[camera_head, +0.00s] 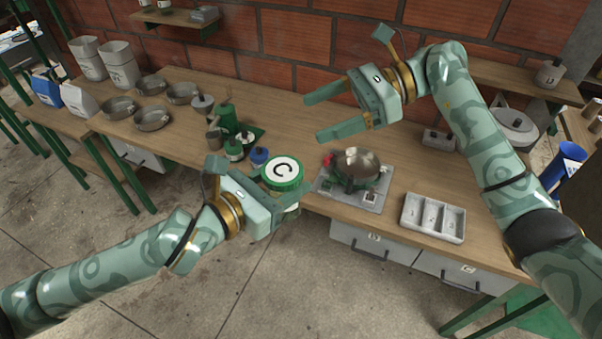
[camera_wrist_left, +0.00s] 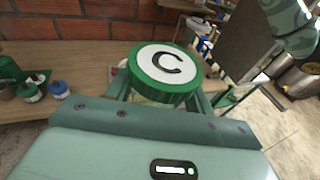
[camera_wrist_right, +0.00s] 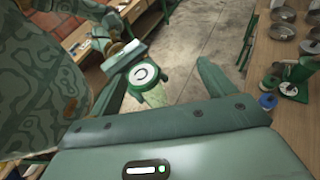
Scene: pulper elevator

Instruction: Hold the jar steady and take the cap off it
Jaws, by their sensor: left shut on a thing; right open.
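The jar's cap (camera_head: 282,171) is green with a white top marked with a black C. It sits on the jar, whose body (camera_head: 291,207) is mostly hidden below it. My left gripper (camera_head: 281,192) is shut on the jar under the cap, near the table's front edge. The left wrist view shows the cap (camera_wrist_left: 165,72) close up between the fingers. My right gripper (camera_head: 316,116) is open and empty, above the table and up and right of the jar. The right wrist view shows the cap (camera_wrist_right: 145,74) beyond and between its open fingers (camera_wrist_right: 165,85).
Green and blue small containers (camera_head: 259,156) stand behind the jar. Metal pans (camera_head: 152,118) are at left. A brick wall is behind.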

